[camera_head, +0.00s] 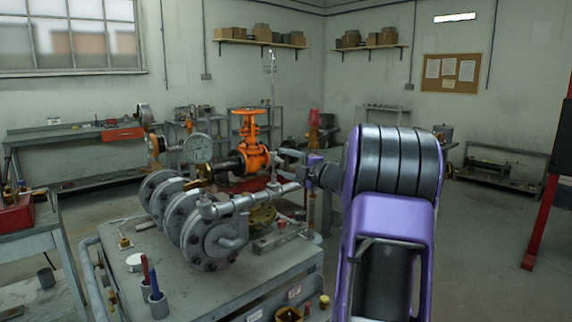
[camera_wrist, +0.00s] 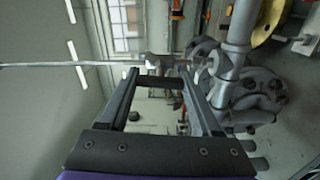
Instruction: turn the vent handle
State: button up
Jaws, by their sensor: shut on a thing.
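My gripper (camera_wrist: 158,74) shows in the wrist view with its two dark fingers apart, one on each side of a short dark bar (camera_wrist: 160,83). It is shut on this bar, which I take as the vent handle. A small grey fitting (camera_wrist: 155,62) lies just beyond the fingertips, with a thin rod (camera_wrist: 60,65) running left from it. In the head view my gripper (camera_head: 284,156) is small and partly hidden by my purple arm, beside the pipework right of the orange valve (camera_head: 250,140). The handle cannot be made out clearly there.
Grey flanged pipework (camera_head: 205,225) stands on a metal bench (camera_head: 220,290), with a pressure gauge (camera_head: 197,148) behind it. A thin upright rod (camera_head: 271,85) rises near the orange valve. Cups with tools (camera_head: 158,305) stand at the bench's front. Open floor lies to the right.

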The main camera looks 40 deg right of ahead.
jog(key=shift+d+r, duration=0.1)
dwell(0.3)
jog(key=o, duration=1.4)
jog(key=shift+s, duration=0.1)
jog(key=s, duration=0.5)
jog(key=s+d, duration=0.1)
jog(key=s, duration=1.1)
jog(key=shift+s+d, duration=0.1)
jog(key=shift+d, duration=0.05)
